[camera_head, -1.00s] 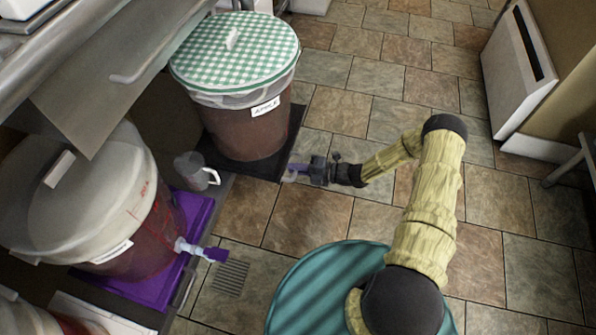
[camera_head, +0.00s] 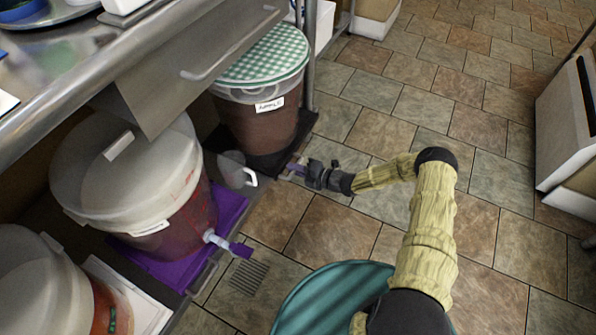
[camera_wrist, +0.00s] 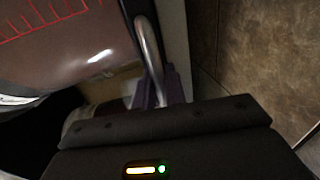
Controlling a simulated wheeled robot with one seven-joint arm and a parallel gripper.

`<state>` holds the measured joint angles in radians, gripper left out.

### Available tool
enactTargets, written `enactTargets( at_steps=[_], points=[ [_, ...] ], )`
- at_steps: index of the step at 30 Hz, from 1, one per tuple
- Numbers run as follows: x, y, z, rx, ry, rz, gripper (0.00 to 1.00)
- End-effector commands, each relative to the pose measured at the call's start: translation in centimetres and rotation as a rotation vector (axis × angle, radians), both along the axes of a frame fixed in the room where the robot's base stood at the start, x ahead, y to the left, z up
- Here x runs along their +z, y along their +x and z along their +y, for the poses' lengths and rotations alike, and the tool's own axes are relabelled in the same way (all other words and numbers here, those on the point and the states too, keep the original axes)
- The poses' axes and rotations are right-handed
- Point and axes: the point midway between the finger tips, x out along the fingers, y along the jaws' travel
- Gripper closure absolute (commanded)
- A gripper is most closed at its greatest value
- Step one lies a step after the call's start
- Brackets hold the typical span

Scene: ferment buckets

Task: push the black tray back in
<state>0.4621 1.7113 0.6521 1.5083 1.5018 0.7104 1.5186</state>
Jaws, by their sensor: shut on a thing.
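The black tray (camera_head: 305,128) is low on the left side, under the lower shelf area, with its front edge near the floor tiles. A brown bucket (camera_head: 258,122) with a green checkered lid (camera_head: 262,54) and an "Apple" label stands on it. My gripper (camera_head: 291,170) is at the tray's front edge, low over the floor. In the wrist view my gripper's purple fingers are shut on a curved metal handle (camera_wrist: 149,58) at the tray's front. The bucket with red scale marks (camera_wrist: 60,45) fills the upper left there. Most of the tray is hidden.
A clear jug (camera_head: 235,168) stands left of the black tray. A metal counter (camera_head: 85,65) with an open-hanging drawer overhangs the buckets.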

Motion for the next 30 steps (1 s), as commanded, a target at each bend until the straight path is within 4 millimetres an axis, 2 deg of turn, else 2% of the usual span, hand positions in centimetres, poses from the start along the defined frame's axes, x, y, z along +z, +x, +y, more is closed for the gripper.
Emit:
enactTargets(
  at_steps=[8,9,11,22,26,30],
  points=[
    [0.0,0.2,-0.1,-0.003,-0.003,-0.001,1.0],
    [0.0,0.1,-0.1,-0.003,-0.003,-0.001,0.82],
    [0.0,0.1,-0.1,-0.003,-0.003,-0.001,0.71],
    [0.1,-0.1,-0.4,-0.001,-0.001,0.0,0.71],
    [0.6,-0.6,-1.6,-0.002,-0.002,0.0,0.71],
    [1.2,-1.6,-3.7,-0.003,-0.002,0.0,0.71]
  ],
)
